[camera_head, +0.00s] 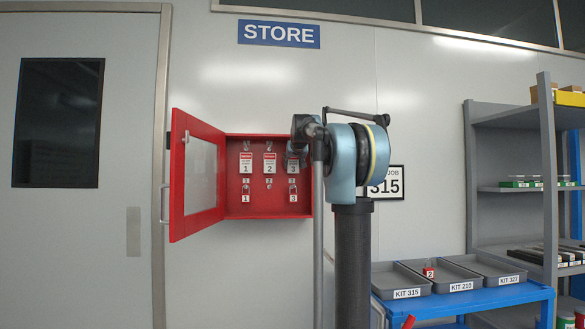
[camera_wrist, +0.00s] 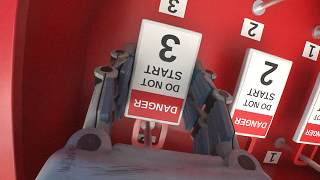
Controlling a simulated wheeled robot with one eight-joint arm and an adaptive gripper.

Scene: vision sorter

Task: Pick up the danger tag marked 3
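The danger tag marked 3 (camera_wrist: 165,65) is a white plate with a red DANGER band. It hangs in the red cabinet (camera_head: 262,206), rightmost in the upper row in the head view (camera_head: 292,168). My gripper (camera_wrist: 162,85) is at this tag, with one finger along each side edge. The tag appears upside down in the wrist view. I cannot tell whether the fingers press on it or leave small gaps. The tag still sits by its number 3 label (camera_wrist: 173,7). In the head view, my arm hides most of the gripper.
Tag 2 (camera_wrist: 262,90) hangs close beside my gripper, and tag 1 (camera_head: 246,164) beyond it. Padlocks 1 (camera_head: 245,197) and 3 (camera_head: 293,196) hang below. The cabinet door (camera_head: 201,178) stands open left. A red padlock 2 (camera_head: 429,271) lies in a tray on the blue cart (camera_head: 470,304).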

